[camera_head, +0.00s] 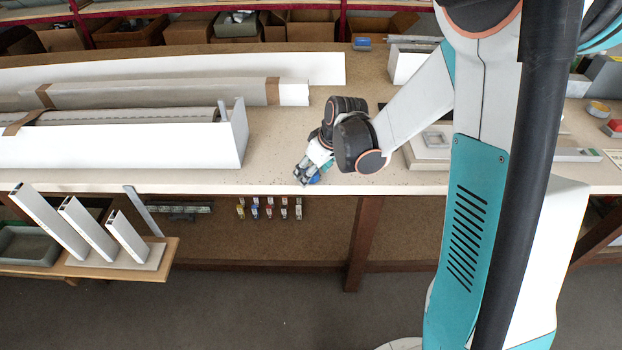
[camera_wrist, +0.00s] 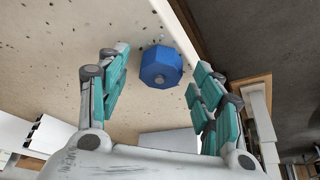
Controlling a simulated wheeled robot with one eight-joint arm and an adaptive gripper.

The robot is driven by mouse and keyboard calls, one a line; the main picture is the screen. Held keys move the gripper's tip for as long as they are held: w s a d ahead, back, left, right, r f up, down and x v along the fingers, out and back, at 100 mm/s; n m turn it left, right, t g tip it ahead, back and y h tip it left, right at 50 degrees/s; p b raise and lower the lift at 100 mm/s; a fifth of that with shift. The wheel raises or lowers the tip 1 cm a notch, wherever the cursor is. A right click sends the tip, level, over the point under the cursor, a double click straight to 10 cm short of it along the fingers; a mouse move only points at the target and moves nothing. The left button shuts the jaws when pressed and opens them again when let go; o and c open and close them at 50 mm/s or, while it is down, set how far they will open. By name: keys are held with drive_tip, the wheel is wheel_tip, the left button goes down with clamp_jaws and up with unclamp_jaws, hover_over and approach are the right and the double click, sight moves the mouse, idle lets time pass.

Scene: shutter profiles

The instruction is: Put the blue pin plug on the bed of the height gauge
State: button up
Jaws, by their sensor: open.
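The blue pin plug (camera_wrist: 161,66) is a faceted blue piece with a small grey round spot in its middle. In the wrist view it lies on the pale bench top, between and a little beyond the fingers. My gripper (camera_wrist: 158,76) is open around it, with gaps showing on both sides. In the head view my gripper (camera_head: 304,171) is low over the bench near its front edge, and a bit of the blue plug (camera_head: 315,178) shows beside the fingers. I cannot surely pick out the height gauge; my arm hides part of the right of the bench.
A long white box profile (camera_head: 120,147) lies on the left of the bench (camera_head: 275,150). A pale square frame (camera_head: 432,139) and a flat grey-white piece (camera_head: 578,154) lie at the right. Upright white profiles (camera_head: 85,228) stand on a lower shelf. Bench around my gripper is mostly clear.

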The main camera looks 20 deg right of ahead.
drive_tip(key=c, duration=1.2)
drive_tip(key=shift+r, duration=0.1)
drive_tip(key=shift+c, duration=0.2)
